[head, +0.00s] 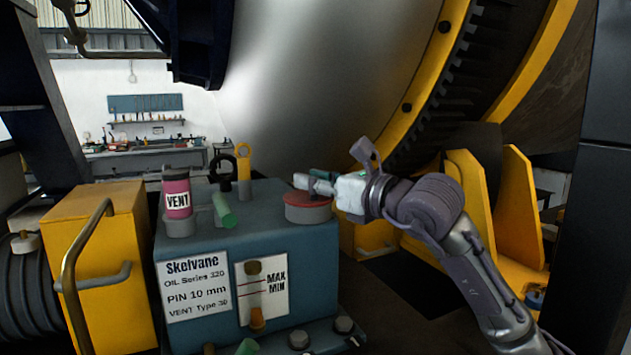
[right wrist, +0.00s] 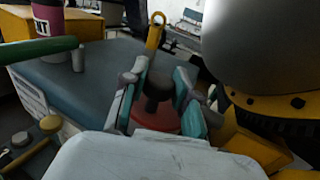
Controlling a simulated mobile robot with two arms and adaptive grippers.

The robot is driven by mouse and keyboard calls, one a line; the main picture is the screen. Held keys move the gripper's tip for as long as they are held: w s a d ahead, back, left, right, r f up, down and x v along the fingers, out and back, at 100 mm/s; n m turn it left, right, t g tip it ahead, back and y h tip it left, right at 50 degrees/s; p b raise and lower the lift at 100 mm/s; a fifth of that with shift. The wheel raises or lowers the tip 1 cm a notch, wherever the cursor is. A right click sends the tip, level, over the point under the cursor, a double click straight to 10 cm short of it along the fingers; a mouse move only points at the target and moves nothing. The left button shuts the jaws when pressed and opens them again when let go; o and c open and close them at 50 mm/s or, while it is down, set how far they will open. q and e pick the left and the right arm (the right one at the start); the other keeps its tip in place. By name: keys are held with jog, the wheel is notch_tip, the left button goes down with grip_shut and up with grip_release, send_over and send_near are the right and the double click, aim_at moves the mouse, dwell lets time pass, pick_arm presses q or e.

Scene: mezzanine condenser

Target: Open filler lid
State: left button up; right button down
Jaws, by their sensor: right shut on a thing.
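The filler lid (head: 308,201) is a round red cap on a grey neck on top of the blue-grey tank (head: 300,258) in the head view. My right gripper (head: 312,184) reaches in from the right, just above the lid. In the right wrist view, my right gripper (right wrist: 158,88) has its fingers on either side of a dark knob that rises from the red filler lid (right wrist: 165,119). The gripper is shut on this knob. The lid looks flat on its neck; the fingers hide part of it. My left gripper is in neither view.
A pink VENT canister (head: 177,198), a green-handled lever (head: 223,210) and a yellow ring-ended pin (head: 243,168) stand on the tank left of the lid. A yellow box (head: 98,262) with a metal handle is at left. The big condenser drum (head: 320,75) rises behind.

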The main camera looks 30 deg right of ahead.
jog(key=shift+r, duration=0.35)
